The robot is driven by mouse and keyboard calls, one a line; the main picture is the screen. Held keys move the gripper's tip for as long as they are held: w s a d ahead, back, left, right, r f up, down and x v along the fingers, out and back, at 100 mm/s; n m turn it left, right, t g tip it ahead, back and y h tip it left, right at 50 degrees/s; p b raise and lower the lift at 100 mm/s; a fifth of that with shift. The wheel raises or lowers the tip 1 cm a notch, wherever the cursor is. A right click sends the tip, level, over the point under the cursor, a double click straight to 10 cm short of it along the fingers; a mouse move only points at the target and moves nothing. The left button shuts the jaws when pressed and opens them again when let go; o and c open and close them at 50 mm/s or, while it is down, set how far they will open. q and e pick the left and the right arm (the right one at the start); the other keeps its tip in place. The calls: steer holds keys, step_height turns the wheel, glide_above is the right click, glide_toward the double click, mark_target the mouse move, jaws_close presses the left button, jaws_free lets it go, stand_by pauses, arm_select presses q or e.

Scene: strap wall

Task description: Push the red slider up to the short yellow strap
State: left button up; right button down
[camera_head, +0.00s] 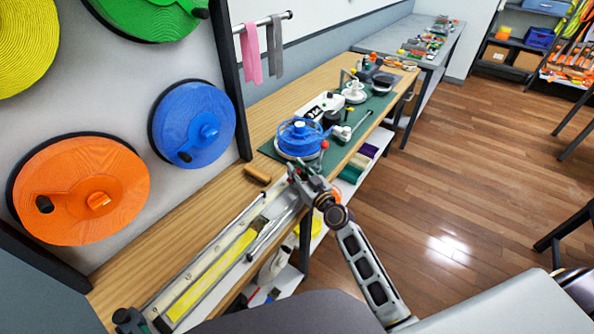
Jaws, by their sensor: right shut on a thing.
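My right gripper (298,173) is at the far end of a long metal rail track (185,272) on the wooden bench. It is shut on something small. A bit of red (291,179) shows at its fingers and looks like the red slider, mostly hidden by the gripper. A yellow strap (212,275) lies flat along the track, nearer to me and to the left of the gripper, with a gap between them. Its far end is near a grey metal part of the track. My left gripper is out of view.
A blue reel (298,138) stands on a green mat (368,112) just beyond the gripper, with several tools behind it. A wooden block (257,174) lies left of the gripper. Orange (120,175), blue (215,110), green and yellow discs hang on the wall.

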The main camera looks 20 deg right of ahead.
steer(key=shift+s+a, duration=0.15)
steer(key=shift+s+a+p, duration=0.3)
steer(key=shift+s+a, duration=0.1)
steer(key=shift+a, duration=0.1)
steer(key=s+a+p, duration=0.1)
steer(key=s+a, duration=0.1)
steer(key=s+a+p, duration=0.1)
steer(key=a, duration=0.1)
steer(key=shift+s+a+r, duration=0.15)
steer(key=shift+s+a, duration=0.2)
steer(key=shift+a, duration=0.05)
steer(key=s+a+p, duration=0.1)
steer(key=a, duration=0.1)
steer(key=s+a+p, duration=0.2)
steer(key=shift+s+a, duration=0.3)
steer(key=shift+a, duration=0.05)
steer(key=shift+s+a+p, duration=0.35)
steer(key=shift+a, duration=0.1)
steer(key=shift+s+a, duration=0.1)
steer(key=shift+a, duration=0.05)
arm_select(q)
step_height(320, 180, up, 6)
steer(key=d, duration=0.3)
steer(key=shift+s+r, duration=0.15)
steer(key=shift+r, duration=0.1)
